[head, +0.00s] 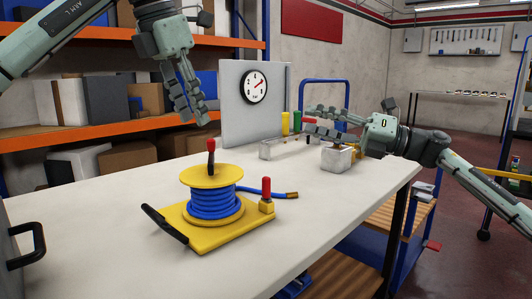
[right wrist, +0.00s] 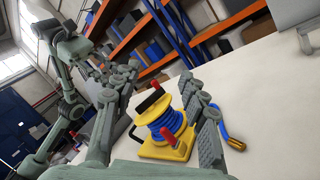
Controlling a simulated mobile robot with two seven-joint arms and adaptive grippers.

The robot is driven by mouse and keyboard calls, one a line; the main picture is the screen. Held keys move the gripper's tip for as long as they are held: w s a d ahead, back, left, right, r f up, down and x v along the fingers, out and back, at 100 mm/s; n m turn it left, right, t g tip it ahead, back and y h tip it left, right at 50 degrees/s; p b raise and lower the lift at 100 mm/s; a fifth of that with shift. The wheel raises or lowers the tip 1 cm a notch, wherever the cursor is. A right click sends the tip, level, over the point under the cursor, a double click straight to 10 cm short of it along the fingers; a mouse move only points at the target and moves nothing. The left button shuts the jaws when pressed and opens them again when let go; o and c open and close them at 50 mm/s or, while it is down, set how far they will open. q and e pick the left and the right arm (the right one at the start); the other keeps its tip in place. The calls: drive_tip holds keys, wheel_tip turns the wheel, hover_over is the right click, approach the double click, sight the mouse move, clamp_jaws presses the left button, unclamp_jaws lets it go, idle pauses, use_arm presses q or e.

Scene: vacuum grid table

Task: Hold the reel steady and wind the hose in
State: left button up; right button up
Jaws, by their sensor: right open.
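The yellow reel (head: 212,178) with blue hose (head: 212,203) wound on it stands upright on a yellow base plate (head: 190,238) on the table. A red-topped crank handle (head: 211,146) rises from its top. A black grip (head: 165,224) is at the base's left end and a red-topped post (head: 266,188) at its right. The hose's loose end with a brass tip (head: 291,195) lies to the right. My left gripper (head: 194,120) is open and empty above and behind the reel. My right gripper (head: 306,120) is open at the right; its wrist view shows the reel (right wrist: 160,105) between the fingers, apart from them.
A grey panel with a gauge (head: 254,87) stands behind the reel. A grey block (head: 337,158) and a clear tray (head: 281,149) lie below my right gripper, near yellow and green cylinders (head: 297,120). The white tabletop (head: 345,190) is clear right of the reel.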

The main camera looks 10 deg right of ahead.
drive_tip(key=s+a+r+n+g+h, duration=0.1)
drive_tip(key=a+r+n+g+h, duration=0.1)
drive_tip(key=a+r+n+g, duration=0.75)
drive_tip(key=n+h, duration=1.3)
drive_tip(key=h, duration=0.3)
hover_over(266, 177)
wheel_tip(266, 177, down, 15)
drive_tip(key=shift+r, duration=0.1)
drive_tip(key=shift+f, duration=0.45)
wheel_tip(266, 177, down, 7)
clamp_jaws()
